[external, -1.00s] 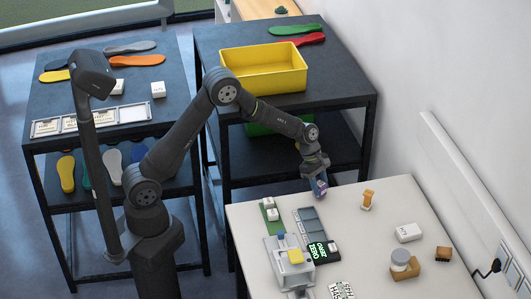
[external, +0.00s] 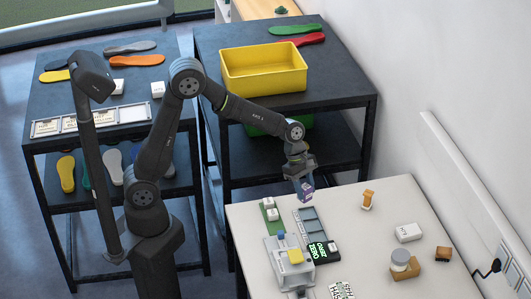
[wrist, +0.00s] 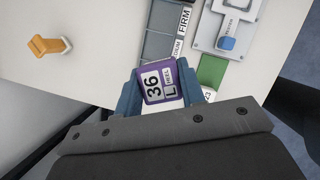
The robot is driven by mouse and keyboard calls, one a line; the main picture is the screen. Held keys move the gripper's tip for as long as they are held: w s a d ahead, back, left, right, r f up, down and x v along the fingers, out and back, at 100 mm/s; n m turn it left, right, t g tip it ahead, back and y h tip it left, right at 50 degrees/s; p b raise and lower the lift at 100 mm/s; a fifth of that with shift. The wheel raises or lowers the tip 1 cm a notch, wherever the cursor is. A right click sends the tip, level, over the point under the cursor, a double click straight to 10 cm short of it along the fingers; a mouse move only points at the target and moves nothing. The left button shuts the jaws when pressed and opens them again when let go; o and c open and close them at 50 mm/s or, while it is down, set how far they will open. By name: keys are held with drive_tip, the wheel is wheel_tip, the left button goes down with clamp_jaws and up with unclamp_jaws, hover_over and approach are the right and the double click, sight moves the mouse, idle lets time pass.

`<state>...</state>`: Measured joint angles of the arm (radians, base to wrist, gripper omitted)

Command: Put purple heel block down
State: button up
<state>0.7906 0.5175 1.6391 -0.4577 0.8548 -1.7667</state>
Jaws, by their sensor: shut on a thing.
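The purple heel block (wrist: 158,86) is held in my gripper (wrist: 165,92), between its blue fingers in the wrist view. Its label reads "36 L" and "HEEL". In the external view the purple block (external: 306,192) hangs at the tip of my gripper (external: 304,185), near the far left edge of the white table (external: 390,220). It appears just above the grey compartment tray (external: 307,222). In the wrist view the tray (wrist: 163,40) lies beyond the block and carries labels, one reading "FIRM". Whether the block touches anything beneath is hidden.
A green mat (external: 271,214) with white blocks lies left of the tray. A grey fixture (external: 290,262) and a green-lit display (external: 322,250) stand nearer. An orange-handled stamp (external: 367,200) stands to the right.

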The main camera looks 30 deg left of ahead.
drive_tip(key=s+a+m+g+y, duration=0.15)
drive_tip(key=s+a+m, duration=0.35)
drive_tip(key=s+a, duration=1.15)
drive_tip(key=shift+h, duration=0.25)
drive_tip(key=w+f, duration=0.2)
drive_tip(key=w, duration=0.1)
drive_tip(key=w+a+f, duration=0.1)
drive_tip(key=w+f, duration=0.1)
drive_tip(key=w, duration=0.1)
drive_tip(key=w+f, duration=0.3)
drive_tip(key=shift+w+a+f, duration=0.1)
drive_tip(key=shift+w+a, duration=0.05)
drive_tip(key=shift+a, duration=0.15)
drive_tip(key=shift+f, duration=2.05)
drive_tip(key=shift+f, duration=0.15)
drive_tip(key=o, duration=1)
